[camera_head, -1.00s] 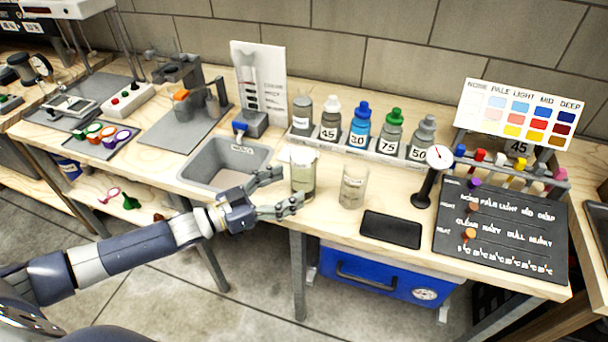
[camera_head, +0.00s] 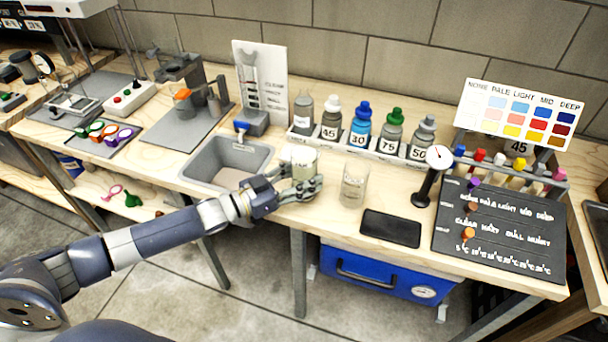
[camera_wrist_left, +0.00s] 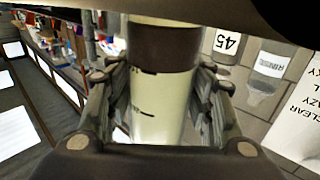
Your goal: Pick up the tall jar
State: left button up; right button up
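The tall jar (camera_head: 303,158) stands on the bench front, right of the sink, clear with pale contents. In the left wrist view the jar (camera_wrist_left: 160,95) fills the middle, with dark level marks and a darker band toward the top of the picture. My left gripper (camera_head: 303,187) is around the jar from the front. In the left wrist view its fingers (camera_wrist_left: 162,108) lie against both sides of the jar, shut on it. The fingers hide the jar's lower part in the head view, so I cannot tell whether its base touches the bench. My right gripper is not in view.
A clear beaker (camera_head: 354,185) stands close to the right of the jar. A grey sink (camera_head: 232,150) is to its left. Behind is a tray (camera_head: 375,155) of several numbered bottles. A gauge on a post (camera_head: 430,180) and a black pad (camera_head: 391,228) are farther right.

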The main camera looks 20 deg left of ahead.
aim_at(293, 170)
pick_arm(q)
jog(key=c, duration=0.5)
jog(key=shift+r, duration=0.1)
jog(key=shift+r, duration=0.25)
jog(key=shift+r, duration=1.45)
jog(key=shift+s+d+r, duration=0.25)
jog(key=shift+s+d, duration=0.2)
jog(key=shift+s, duration=2.1)
jog(key=shift+s+d+r, duration=0.25)
jog(key=shift+s+d, duration=0.25)
jog(key=shift+s, duration=2.1)
jog(key=shift+s+d+r, duration=0.25)
jog(key=shift+s+d, duration=0.2)
jog(key=shift+s, duration=2.1)
jog(key=shift+s, duration=0.15)
